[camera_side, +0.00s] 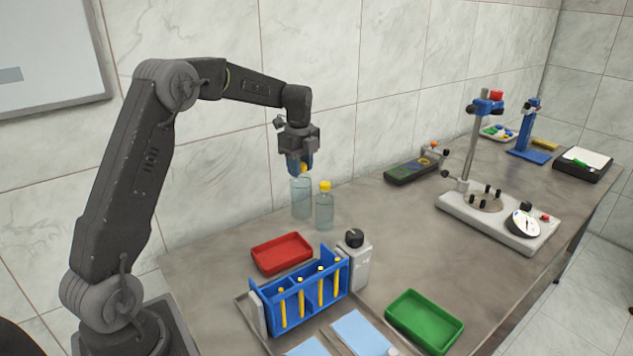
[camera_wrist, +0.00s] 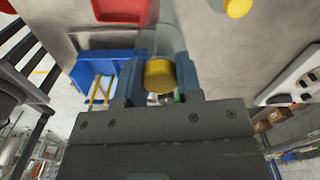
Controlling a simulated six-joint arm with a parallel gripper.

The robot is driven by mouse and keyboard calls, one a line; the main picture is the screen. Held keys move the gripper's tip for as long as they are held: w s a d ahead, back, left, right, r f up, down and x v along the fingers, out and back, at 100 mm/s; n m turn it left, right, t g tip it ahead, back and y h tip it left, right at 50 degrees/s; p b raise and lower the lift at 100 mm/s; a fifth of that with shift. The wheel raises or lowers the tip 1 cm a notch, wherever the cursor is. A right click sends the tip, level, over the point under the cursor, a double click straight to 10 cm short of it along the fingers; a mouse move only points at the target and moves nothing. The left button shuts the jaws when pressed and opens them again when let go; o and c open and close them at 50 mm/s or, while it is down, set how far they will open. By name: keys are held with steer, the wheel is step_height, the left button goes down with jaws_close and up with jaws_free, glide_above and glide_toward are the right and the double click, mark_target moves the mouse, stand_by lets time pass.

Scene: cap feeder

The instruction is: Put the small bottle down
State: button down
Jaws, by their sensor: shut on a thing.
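My gripper (camera_side: 300,168) points down at the back left of the bench and is shut on a clear bottle (camera_side: 301,198) with a yellow cap. In the wrist view the cap (camera_wrist: 160,75) sits between the two blue fingers of my gripper (camera_wrist: 160,88). The held bottle looks upright; I cannot tell whether its base touches the bench. A second clear bottle (camera_side: 325,211) with a yellow cap stands just to its right, and its cap shows at the top of the wrist view (camera_wrist: 238,7).
A red tray (camera_side: 282,254) lies in front of the bottles. Clear bench (camera_side: 385,235) lies to the right of the bottles.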

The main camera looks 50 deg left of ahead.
steer(key=shift+s+a+r, duration=0.3)
steer(key=shift+s+r, duration=0.05)
steer(key=s+d+r, duration=0.5)
steer(key=s+d, duration=0.4)
steer(key=d, duration=0.1)
steer(key=s+d+r, duration=0.5)
steer(key=s+d, duration=0.3)
steer(key=d, duration=0.1)
step_height(320, 180, down, 18)
steer(key=shift+r, duration=0.25)
steer(key=shift+s+f, duration=0.1)
steer(key=shift+f, duration=0.05)
steer(key=c, duration=0.8)
jaws_free()
steer(key=shift+d, duration=0.1)
